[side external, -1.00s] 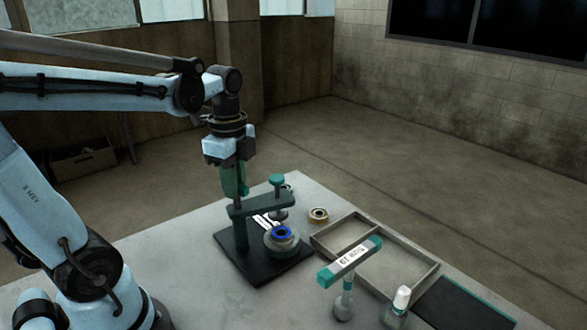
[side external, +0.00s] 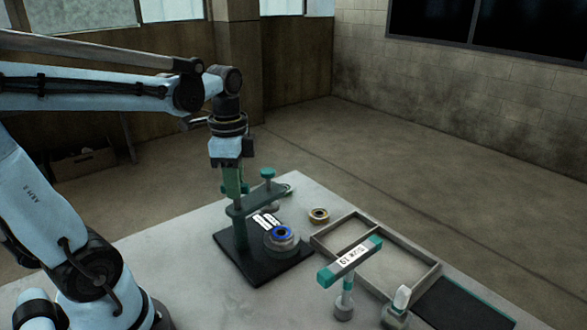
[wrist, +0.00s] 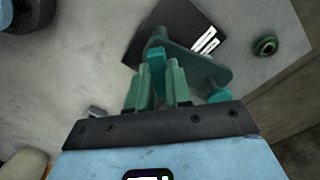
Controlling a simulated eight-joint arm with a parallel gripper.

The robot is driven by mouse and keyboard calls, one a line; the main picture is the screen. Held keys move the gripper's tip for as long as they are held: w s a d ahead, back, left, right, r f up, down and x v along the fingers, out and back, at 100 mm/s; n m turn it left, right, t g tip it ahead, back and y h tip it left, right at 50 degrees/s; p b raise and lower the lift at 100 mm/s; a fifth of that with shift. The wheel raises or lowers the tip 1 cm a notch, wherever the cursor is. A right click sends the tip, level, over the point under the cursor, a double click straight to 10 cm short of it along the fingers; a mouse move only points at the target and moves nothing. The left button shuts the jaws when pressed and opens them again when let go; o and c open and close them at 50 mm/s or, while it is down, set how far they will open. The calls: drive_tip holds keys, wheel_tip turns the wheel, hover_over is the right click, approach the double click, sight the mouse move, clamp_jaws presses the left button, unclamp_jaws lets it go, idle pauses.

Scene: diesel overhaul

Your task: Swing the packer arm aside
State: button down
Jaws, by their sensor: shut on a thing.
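The packer arm (side external: 258,201) is a dark green bar on an upright post, with a teal knob (side external: 267,173) on a stem near its free end. It also shows in the wrist view (wrist: 200,68). The post stands on a black base plate (side external: 250,266). A grey cup with a blue ring (side external: 281,233) sits on the plate; the bar's free end is behind it, not over it. My gripper (side external: 232,188) is shut on a teal upright handle (wrist: 156,68) at the post end of the bar. The handle shows between the green fingers in the wrist view.
A brass-coloured ring (side external: 319,215) lies behind the plate. A divided tray (side external: 320,246) is to the right. A labelled green-ended bar on a stand (side external: 350,260), a white-capped bottle (side external: 402,298) and a dark mat (side external: 465,305) are at the front right.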

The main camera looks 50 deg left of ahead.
drive_tip(key=n, duration=0.4)
idle(0.3)
drive_tip(key=n, duration=0.3)
drive_tip(key=c, duration=1)
unclamp_jaws()
drive_tip(key=shift+c, duration=0.2)
drive_tip(key=shift+r, duration=2.75)
drive_tip(key=shift+r, duration=0.1)
